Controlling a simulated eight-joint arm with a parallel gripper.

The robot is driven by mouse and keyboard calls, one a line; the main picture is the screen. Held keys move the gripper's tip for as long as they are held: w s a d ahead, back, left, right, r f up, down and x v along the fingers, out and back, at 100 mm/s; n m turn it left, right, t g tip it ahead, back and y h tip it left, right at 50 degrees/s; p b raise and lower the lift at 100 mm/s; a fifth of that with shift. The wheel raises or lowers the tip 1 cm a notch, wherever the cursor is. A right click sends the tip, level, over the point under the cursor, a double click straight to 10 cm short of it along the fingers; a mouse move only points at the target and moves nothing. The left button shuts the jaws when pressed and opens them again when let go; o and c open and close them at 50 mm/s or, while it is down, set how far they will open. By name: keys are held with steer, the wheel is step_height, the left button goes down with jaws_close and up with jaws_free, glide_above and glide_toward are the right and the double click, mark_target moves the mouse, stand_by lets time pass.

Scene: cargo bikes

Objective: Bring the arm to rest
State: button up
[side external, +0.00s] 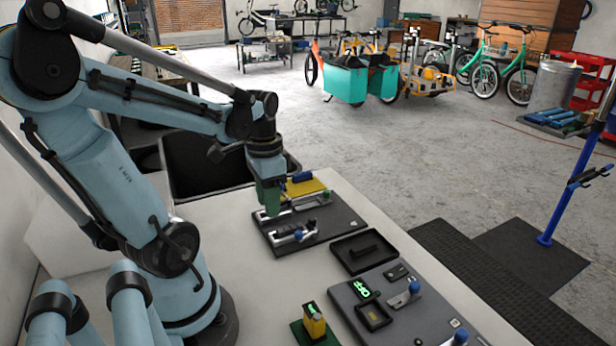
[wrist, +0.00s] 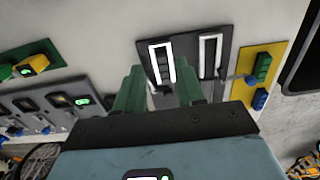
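My blue-grey arm reaches over the pale workbench, with my gripper (side external: 269,205) pointing down above a dark board (side external: 340,221). The board bears two pale bracket-like fixtures, one nearer (side external: 293,236) and one farther (side external: 308,201). In the wrist view the two green fingers of my gripper (wrist: 160,78) stand apart with nothing visible held between them. The nearer fixture shows as a white frame (wrist: 172,62) beyond the gap, and the other white frame (wrist: 219,52) is to its right. I cannot tell the exact height of the fingertips over the board.
A yellow plate (side external: 311,187) with blue and green parts lies behind the board. A black tray (side external: 340,244), a grey panel (side external: 346,290) with a green display, and a yellow device (side external: 313,320) on a green base are nearer. A dark bin (side external: 184,183) stands beside the bench.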

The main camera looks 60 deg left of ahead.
steer(key=w+d+r+t, duration=0.2)
steer(key=w+d+t, duration=0.1)
steer(key=d, duration=0.4)
steer(key=w+d+r+t, duration=0.2)
steer(key=w+d+t, duration=0.2)
steer(key=w+d, duration=0.2)
steer(key=shift+d, duration=0.75)
